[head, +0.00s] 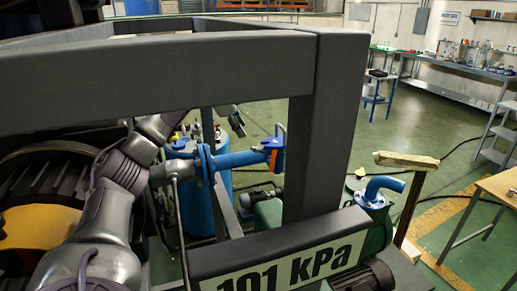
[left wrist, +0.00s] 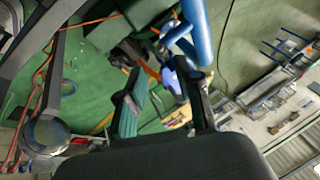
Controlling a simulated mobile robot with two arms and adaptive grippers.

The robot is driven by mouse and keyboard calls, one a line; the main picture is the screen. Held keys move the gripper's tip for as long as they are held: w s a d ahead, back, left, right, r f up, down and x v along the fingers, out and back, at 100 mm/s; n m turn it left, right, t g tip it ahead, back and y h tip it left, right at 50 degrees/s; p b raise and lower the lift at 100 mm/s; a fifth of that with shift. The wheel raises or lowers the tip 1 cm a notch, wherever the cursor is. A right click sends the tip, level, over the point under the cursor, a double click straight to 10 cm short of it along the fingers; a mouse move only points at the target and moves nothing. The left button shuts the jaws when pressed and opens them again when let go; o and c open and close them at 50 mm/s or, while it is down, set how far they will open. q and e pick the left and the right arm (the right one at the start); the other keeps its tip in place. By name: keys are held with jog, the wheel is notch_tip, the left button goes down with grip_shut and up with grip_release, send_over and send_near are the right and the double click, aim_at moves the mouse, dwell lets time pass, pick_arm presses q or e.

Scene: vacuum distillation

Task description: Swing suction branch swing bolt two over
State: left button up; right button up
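A blue pipe branch (head: 238,159) with a round blue flange (head: 203,165) runs rightward behind the dark frame. An orange and blue fitting (head: 274,148) sits at its right end. Swing bolt two cannot be clearly made out. My left arm passes behind the frame's upper beam. My left gripper (head: 236,121) shows partly below that beam, above the blue pipe. In the left wrist view my left gripper (left wrist: 163,98) has its two fingers apart. A blue part (left wrist: 179,78) shows between them, near the right finger; contact cannot be told. My right gripper is not in view.
The thick dark frame (head: 330,120) crosses the head view and hides much behind it. A sign reading 101 kPa (head: 300,268) is on its lower beam. A blue elbow pipe (head: 384,186) and a wooden-topped post (head: 408,165) stand right. Open green floor lies beyond.

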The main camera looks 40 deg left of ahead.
aim_at(252, 148)
pick_arm(q)
jog(key=p+x, duration=0.3)
jog(key=x, duration=0.8)
jog(key=shift+p, duration=0.3)
jog(key=shift+w+f, duration=0.1)
jog(key=shift+f, duration=0.1)
jog(key=shift+c, duration=0.5)
grip_shut()
